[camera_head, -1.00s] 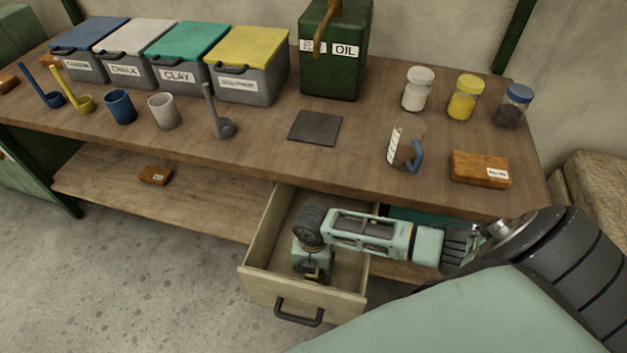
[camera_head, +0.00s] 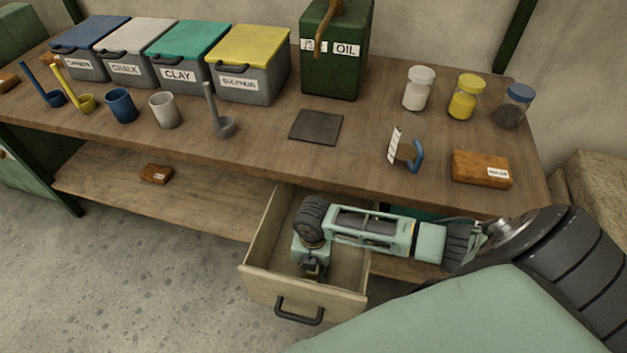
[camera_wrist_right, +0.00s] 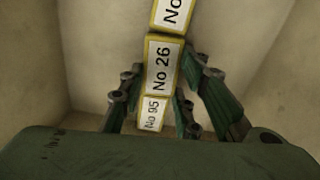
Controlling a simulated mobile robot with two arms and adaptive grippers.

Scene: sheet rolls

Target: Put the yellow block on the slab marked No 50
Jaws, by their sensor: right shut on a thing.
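My right gripper (camera_head: 314,268) points down into the open drawer (camera_head: 262,275). In the right wrist view, its fingers (camera_wrist_right: 165,75) stand on both sides of a yellow-edged piece labelled No 26 (camera_wrist_right: 162,68) and are shut on it. A piece labelled No 95 (camera_wrist_right: 151,114) and another with a cut-off label (camera_wrist_right: 172,12) line up with it; I cannot tell whether they touch. An orange-brown slab (camera_head: 480,169) with a small white label lies at the table's right; its number is unreadable. Another labelled slab (camera_head: 156,173) lies on the lower shelf. My left gripper is out of view.
A dark flat plate (camera_head: 316,127) lies mid-table. The table front edge overhangs the drawer.

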